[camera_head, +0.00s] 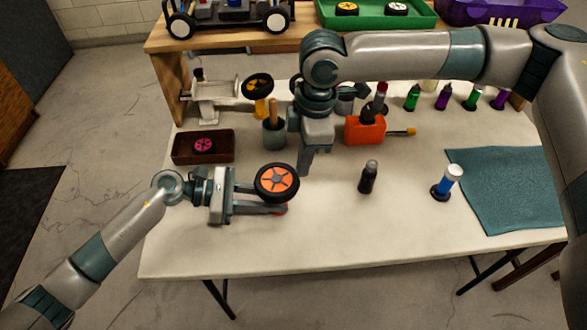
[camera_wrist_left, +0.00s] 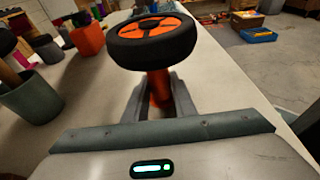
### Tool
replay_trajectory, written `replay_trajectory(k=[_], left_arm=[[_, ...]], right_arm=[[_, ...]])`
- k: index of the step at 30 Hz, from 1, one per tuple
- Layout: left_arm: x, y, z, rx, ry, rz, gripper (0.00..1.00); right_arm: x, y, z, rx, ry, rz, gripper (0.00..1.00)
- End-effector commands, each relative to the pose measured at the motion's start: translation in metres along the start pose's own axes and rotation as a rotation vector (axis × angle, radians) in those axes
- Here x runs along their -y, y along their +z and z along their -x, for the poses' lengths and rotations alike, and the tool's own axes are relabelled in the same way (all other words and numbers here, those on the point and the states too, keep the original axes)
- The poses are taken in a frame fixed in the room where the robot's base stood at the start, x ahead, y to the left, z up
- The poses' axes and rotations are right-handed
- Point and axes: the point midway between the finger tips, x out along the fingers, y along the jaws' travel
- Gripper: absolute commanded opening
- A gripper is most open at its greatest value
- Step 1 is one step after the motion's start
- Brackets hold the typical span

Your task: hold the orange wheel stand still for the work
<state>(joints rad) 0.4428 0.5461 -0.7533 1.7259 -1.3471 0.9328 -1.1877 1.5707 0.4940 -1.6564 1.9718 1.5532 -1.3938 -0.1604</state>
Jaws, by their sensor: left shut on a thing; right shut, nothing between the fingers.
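The orange wheel stand (camera_head: 280,211) stands on the table, its post (camera_wrist_left: 157,88) upright between my left fingers. A black-tyred wheel with an orange hub (camera_head: 277,183) sits on top; it also shows in the left wrist view (camera_wrist_left: 150,45). My left gripper (camera_head: 272,206) is shut on the stand below the wheel. The wheel hides most of the stand in the head view. My right gripper (camera_head: 305,168) points down, shut and empty, behind and right of the wheel, apart from it as far as I can see.
A dark bottle (camera_head: 368,178) and a blue-and-white bottle (camera_head: 447,182) stand to the right, near a teal mat (camera_head: 515,190). Behind are a brown tray (camera_head: 190,157), a grey cup (camera_head: 274,135) and an orange holder (camera_head: 364,131). The front of the table is clear.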

Motion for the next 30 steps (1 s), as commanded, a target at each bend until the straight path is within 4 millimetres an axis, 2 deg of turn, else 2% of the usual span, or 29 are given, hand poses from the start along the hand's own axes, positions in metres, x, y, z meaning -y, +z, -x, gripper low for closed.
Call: replay_trajectory(k=[5,14,19,25,30], left_arm=[[0.000,0.000,0.000,-0.001,0.000,0.000,0.04],[0.000,0.000,0.000,-0.001,0.000,0.000,0.04],[0.000,0.000,0.000,-0.001,0.000,0.000,0.04],[0.000,0.000,0.000,-0.001,0.000,0.000,0.04],[0.000,0.000,0.000,-0.001,0.000,0.000,0.04]], right_arm=[[0.000,0.012,0.005,-0.001,0.000,-0.001,0.00],[0.000,0.012,0.006,-0.001,0.000,0.000,0.00],[-0.001,0.012,0.013,0.000,0.002,0.000,0.00],[-0.001,0.012,0.036,-0.001,0.002,0.000,0.00],[-0.001,0.012,0.066,-0.002,0.003,0.000,0.00]])
